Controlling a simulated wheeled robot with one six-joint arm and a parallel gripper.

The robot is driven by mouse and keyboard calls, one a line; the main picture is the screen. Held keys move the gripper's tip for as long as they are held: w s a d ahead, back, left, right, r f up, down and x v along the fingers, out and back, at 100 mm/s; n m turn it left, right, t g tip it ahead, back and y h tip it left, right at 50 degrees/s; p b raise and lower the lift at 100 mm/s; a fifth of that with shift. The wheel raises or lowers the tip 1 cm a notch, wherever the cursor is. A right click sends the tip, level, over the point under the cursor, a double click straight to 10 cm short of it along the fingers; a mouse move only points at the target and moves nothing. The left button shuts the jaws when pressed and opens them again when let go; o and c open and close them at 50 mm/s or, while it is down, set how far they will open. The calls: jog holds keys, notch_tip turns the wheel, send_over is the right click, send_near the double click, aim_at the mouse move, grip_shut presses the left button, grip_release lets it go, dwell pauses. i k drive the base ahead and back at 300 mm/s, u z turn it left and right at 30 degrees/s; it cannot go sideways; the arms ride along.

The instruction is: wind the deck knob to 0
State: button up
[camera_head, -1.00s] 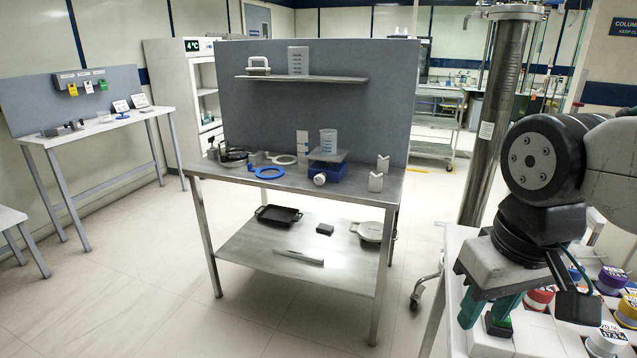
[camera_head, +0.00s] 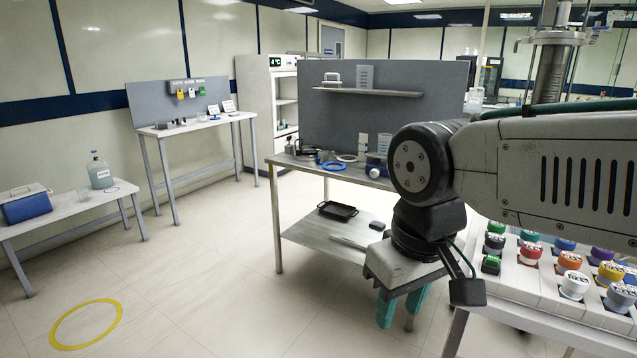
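A small blue stand (camera_head: 381,161) with a flat top plate sits at the right end of the middle bench. A white round knob (camera_head: 374,172) shows on its front face; it is too small to read any marking or setting. A clear beaker (camera_head: 384,143) stands on the plate. My gripper (camera_head: 402,306) hangs down at centre right with two green fingers spread apart and nothing seen between them. In the picture it is below and right of the knob, clear of it. My arm hides the bench's right end.
A rack of coloured caps (camera_head: 540,280) stands at right under my arm. The middle bench (camera_head: 300,164) also holds a blue ring (camera_head: 332,166); a black tray (camera_head: 338,210) is on its lower shelf. Left floor is open, with a yellow ring (camera_head: 86,324).

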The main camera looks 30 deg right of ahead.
aim_at(374, 173)
jog(key=u, duration=0.7)
jog(key=i, duration=1.85)
jog(key=z, duration=0.75)
jog(key=i, duration=0.75)
jog(key=z, duration=1.2)
jog(key=i, duration=0.3)
jog(key=z, duration=0.2)
